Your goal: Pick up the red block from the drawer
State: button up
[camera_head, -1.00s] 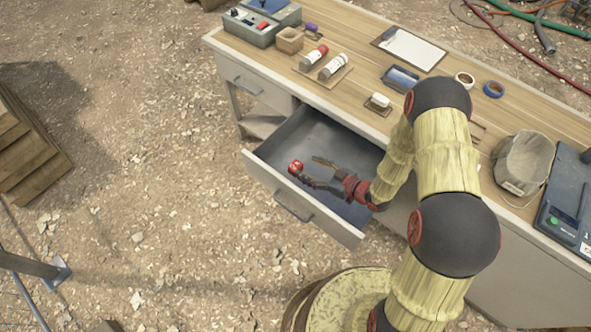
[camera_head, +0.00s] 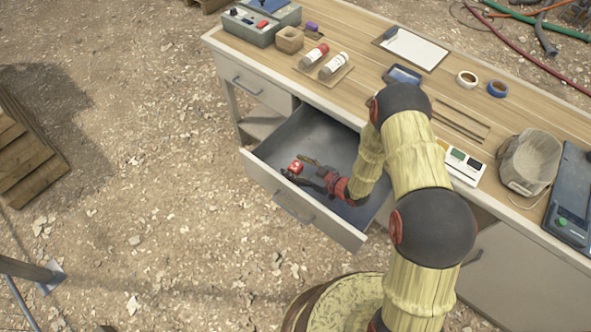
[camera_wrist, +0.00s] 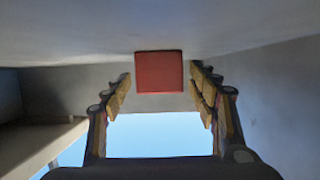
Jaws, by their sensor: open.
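The red block (camera_head: 296,167) lies in the open drawer (camera_head: 345,235), near its front-left part. In the wrist view the red block (camera_wrist: 159,72) sits ahead of my gripper, centred between the fingers and a little beyond their tips. My gripper (camera_head: 297,168) is inside the drawer, low and pointing left, with its two fingers spread and the block at their tips. In the wrist view my gripper (camera_wrist: 160,82) is open and nothing is clasped. Whether a fingertip touches the block cannot be told.
The drawer walls stand close around my gripper. The workbench top (camera_head: 270,52) above holds two cans (camera_head: 322,60) on a tray, a clipboard (camera_head: 412,46), tape rolls (camera_head: 466,79), a bag (camera_head: 528,160) and a scale (camera_head: 570,200). A wooden stack (camera_head: 30,160) stands at left on gravel.

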jog(key=shift+c, duration=0.3)
jog(key=c, duration=1.1)
jog(key=shift+c, duration=0.4)
